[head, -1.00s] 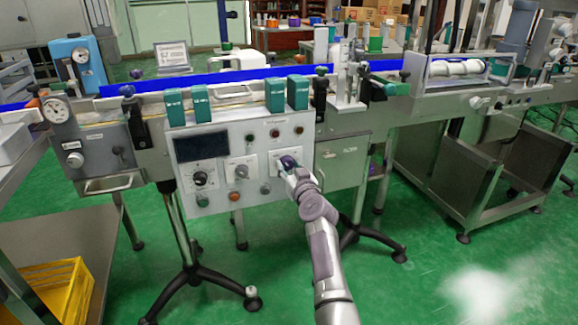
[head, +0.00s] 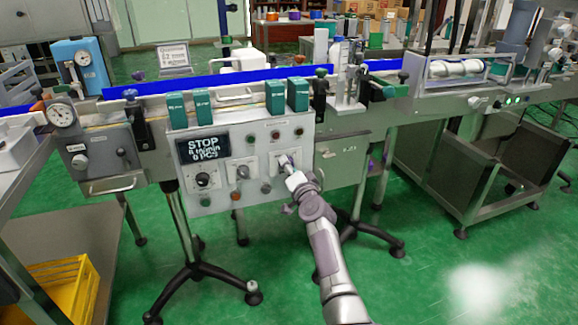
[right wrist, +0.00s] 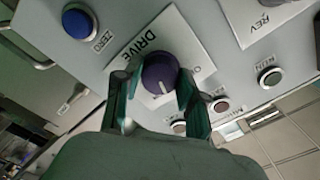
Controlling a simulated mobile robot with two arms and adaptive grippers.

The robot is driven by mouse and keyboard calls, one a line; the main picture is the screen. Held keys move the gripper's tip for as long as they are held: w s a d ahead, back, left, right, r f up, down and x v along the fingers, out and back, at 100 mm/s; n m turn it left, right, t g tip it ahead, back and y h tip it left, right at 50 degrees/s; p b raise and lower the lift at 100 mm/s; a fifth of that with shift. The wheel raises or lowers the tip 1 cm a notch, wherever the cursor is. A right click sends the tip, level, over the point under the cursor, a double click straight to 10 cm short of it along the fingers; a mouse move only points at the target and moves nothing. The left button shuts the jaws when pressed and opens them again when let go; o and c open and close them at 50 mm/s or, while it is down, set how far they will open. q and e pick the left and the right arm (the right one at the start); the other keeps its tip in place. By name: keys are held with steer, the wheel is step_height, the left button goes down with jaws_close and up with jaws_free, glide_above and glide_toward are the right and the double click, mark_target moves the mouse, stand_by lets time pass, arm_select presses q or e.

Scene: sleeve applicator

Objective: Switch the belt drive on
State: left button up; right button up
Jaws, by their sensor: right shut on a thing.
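The control panel (head: 215,200) hangs on the front of the conveyor. Its display (head: 202,148) is lit and reads STOP with zero values. My right gripper (head: 288,163) is at the panel's right-hand switch. In the right wrist view, the dark purple round knob (right wrist: 160,74) sits on a white plate marked DRIVE (right wrist: 140,38). The right gripper's fingers (right wrist: 154,90) are on either side of the knob, shut on it. A short white mark shows on the knob's face. Part of the plate's lettering is hidden. My left gripper is not in view.
Beside the drive knob are a blue button (right wrist: 78,22) marked ZERO and a plate marked REV (right wrist: 262,22). Two other knobs, a black one (head: 203,180) and a grey one (head: 242,172), sit left of my gripper.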

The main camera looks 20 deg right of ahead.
steer(key=m, duration=0.5)
steer(key=shift+p, duration=0.35)
steer(key=shift+m, duration=0.3)
steer(key=o, duration=1.1)
steer(key=shift+o, duration=0.2)
